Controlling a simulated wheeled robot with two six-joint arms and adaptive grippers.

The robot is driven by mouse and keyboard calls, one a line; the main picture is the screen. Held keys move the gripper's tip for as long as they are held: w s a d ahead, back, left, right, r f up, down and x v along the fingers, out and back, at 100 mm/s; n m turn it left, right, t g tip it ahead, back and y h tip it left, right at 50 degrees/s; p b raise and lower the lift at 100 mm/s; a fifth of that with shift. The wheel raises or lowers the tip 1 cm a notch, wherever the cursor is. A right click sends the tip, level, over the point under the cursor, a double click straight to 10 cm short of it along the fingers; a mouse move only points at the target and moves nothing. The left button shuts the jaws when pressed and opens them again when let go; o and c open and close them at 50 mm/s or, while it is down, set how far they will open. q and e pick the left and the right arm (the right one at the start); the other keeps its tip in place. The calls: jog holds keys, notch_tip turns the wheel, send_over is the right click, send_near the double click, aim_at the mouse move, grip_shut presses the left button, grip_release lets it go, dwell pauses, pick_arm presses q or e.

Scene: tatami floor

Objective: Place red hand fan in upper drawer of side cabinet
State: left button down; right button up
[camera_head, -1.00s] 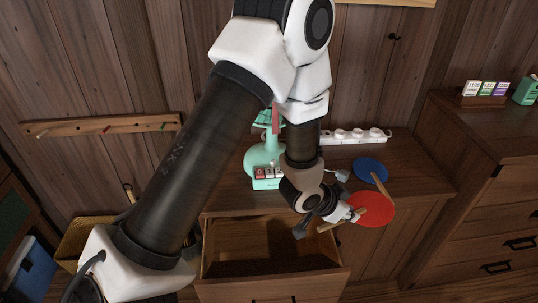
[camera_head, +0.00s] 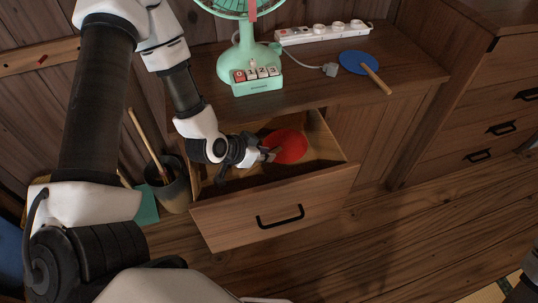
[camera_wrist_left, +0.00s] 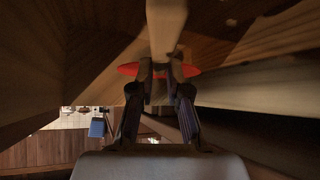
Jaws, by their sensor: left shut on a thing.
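The red hand fan (camera_head: 290,147) is inside the open upper drawer (camera_head: 325,192) of the side cabinet (camera_head: 400,103), with its round face above the drawer floor. I cannot tell whether it touches the floor. My left gripper (camera_head: 266,155) reaches down into the drawer and is shut on the fan's wooden handle. In the left wrist view the gripper (camera_wrist_left: 160,75) holds the pale handle (camera_wrist_left: 165,25), and the red fan face (camera_wrist_left: 129,69) shows edge-on behind the fingers.
A green desk fan (camera_head: 250,60), a white power strip (camera_head: 325,32), a grey plug (camera_head: 330,70) and a blue hand fan (camera_head: 358,63) are on the cabinet top. A dark bin (camera_head: 172,185) stands left of the drawer. Another chest (camera_head: 480,100) stands at right.

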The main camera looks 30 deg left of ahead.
pick_arm(q)
jog(key=b, duration=0.2)
send_near(281, 166)
jog(key=f, duration=0.3)
jog(key=shift+w+a, duration=0.15)
jog(key=shift+w, duration=0.35)
jog(key=w, duration=0.1)
jog(key=w+d, duration=0.1)
jog(key=w, duration=0.1)
jog(key=shift+w+d+b, duration=0.1)
jog(key=shift+d+b, duration=0.1)
jog(key=shift+b, duration=0.2)
jog(key=shift+w+f, duration=0.1)
jog(key=shift+f, duration=0.5)
jog(key=c, duration=1.1)
grip_release()
jog(key=shift+f, duration=0.1)
jog(key=shift+c, duration=0.2)
